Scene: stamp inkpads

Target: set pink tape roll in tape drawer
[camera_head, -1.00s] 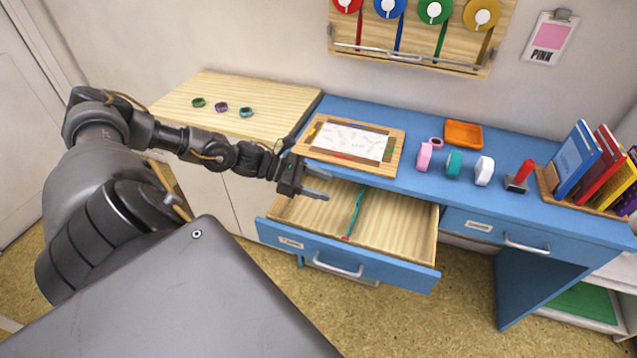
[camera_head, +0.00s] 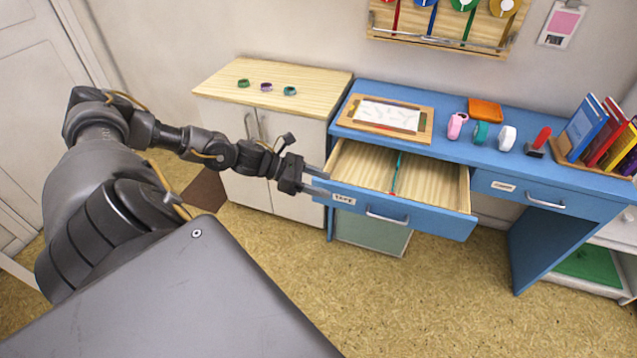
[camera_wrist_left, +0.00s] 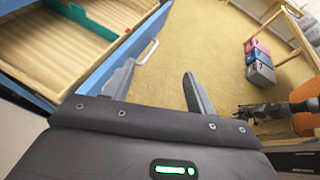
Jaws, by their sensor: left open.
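The pink tape roll (camera_head: 457,126) stands upright on the blue desk (camera_head: 570,171), at the left end of a short row with a teal roll (camera_head: 480,133) and a white roll (camera_head: 507,138). The tape drawer (camera_head: 430,220) is pulled open below. Its wooden inside is split by a thin teal divider (camera_head: 395,172) and looks empty. My left gripper (camera_head: 324,182) is open and empty near the drawer's left front corner, well away from the pink roll. In the left wrist view its open fingers (camera_wrist_left: 158,84) are beside the drawer (camera_wrist_left: 62,45).
A framed board (camera_head: 425,130) lies on the desk left of the rolls. An orange tray (camera_head: 485,109), a red-handled stamp (camera_head: 539,143) and books (camera_head: 585,130) stand farther along. A wooden-topped cabinet (camera_head: 315,88) holds several small rings. The floor in front is clear.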

